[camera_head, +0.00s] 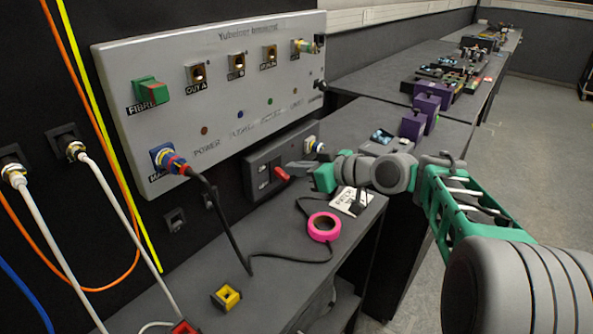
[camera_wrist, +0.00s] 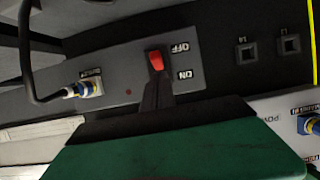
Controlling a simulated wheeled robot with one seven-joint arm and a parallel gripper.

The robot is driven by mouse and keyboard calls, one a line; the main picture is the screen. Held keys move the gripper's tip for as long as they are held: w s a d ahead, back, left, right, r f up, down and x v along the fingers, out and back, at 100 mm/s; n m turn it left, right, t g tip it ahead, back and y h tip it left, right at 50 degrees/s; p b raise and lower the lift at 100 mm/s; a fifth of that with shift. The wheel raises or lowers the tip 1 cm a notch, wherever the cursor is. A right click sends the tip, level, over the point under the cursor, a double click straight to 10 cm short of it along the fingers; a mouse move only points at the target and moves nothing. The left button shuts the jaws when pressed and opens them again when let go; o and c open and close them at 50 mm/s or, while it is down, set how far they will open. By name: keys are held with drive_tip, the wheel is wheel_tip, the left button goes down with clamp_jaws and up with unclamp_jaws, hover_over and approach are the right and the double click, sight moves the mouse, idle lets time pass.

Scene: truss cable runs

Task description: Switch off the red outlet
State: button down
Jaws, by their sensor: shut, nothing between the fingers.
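The outlet box (camera_head: 258,160) is a dark box low on the wall, under the grey panel. Its red switch lever (camera_head: 282,174) sticks out from its face. In the wrist view the red lever (camera_wrist: 156,61) shows beside upside-down OFF and ON labels. My gripper (camera_head: 292,166) is shut and empty, its tip at the lever. In the wrist view the dark fingers (camera_wrist: 156,82) meet and overlap the lever's lower end; I cannot tell whether they touch it. A small dark red lamp (camera_wrist: 128,92) and a plugged blue-and-white connector (camera_wrist: 88,88) are on the box.
The grey panel (camera_head: 215,60) above carries several ports and a plugged black cable (camera_head: 215,200). On the bench lie pink tape (camera_head: 324,216), a yellow block (camera_head: 226,297) and a white tag (camera_head: 352,200). Purple blocks (camera_head: 412,125) stand farther right. Cables hang at left.

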drive_tip(key=shift+r, duration=0.15)
drive_tip(key=f+p+v, duration=0.1)
drive_tip(key=f+v, duration=0.1)
drive_tip(key=v, duration=0.9)
drive_tip(key=shift+s+d+p, duration=0.35)
drive_tip(key=shift+s, duration=0.05)
drive_tip(key=shift+r, duration=0.2)
